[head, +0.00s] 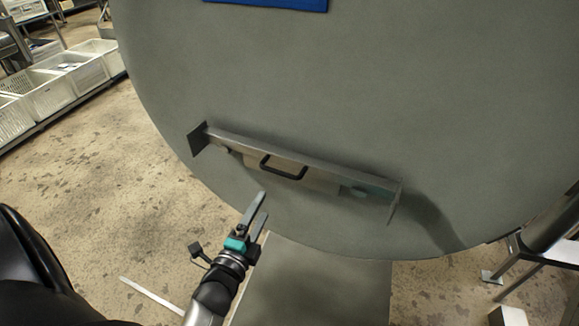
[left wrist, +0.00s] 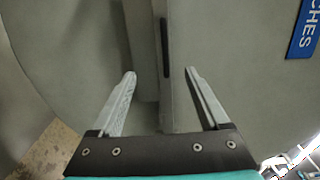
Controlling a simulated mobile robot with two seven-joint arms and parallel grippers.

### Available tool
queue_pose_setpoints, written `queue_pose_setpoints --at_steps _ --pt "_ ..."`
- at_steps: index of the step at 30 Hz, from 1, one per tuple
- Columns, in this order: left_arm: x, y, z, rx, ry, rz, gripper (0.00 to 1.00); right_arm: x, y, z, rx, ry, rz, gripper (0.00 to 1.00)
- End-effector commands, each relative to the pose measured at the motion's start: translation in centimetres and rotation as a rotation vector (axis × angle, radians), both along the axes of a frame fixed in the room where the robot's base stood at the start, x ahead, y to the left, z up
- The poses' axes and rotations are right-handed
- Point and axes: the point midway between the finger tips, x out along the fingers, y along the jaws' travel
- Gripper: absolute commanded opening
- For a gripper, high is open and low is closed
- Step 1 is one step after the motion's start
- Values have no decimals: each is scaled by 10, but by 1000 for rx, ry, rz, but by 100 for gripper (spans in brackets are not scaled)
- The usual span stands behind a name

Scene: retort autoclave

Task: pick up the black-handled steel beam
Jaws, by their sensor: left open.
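The steel beam (head: 330,176) lies against the large grey round door, slanting down to the right, with a flat plate at each end. Its black handle (head: 284,167) stands out from the middle. My left gripper (head: 261,210) is open and empty, just below and left of the handle in the head view. In the left wrist view the beam (left wrist: 146,60) runs upright in the picture between the open fingers of my left gripper (left wrist: 160,74). The dark handle (left wrist: 165,47) shows just beyond the fingertips. I see no contact. My right gripper is not in view.
The grey round door (head: 400,80) fills most of the head view, with a blue sign (head: 265,3) at its top. White crates (head: 50,88) stand at the left. A metal stand (head: 535,250) is at the lower right. Speckled floor is clear at the left.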

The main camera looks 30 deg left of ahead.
Motion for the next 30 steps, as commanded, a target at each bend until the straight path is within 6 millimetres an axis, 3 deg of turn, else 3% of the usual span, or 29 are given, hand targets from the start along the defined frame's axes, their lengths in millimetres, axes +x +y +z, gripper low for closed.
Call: queue_pose_setpoints --at_steps 15,26,30 --pt "84 16 2 15 -8 -5 79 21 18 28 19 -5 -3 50" --pt "105 20 3 12 -8 -5 79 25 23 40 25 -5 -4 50" --pt "121 23 4 12 -10 -5 79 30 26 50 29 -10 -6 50"
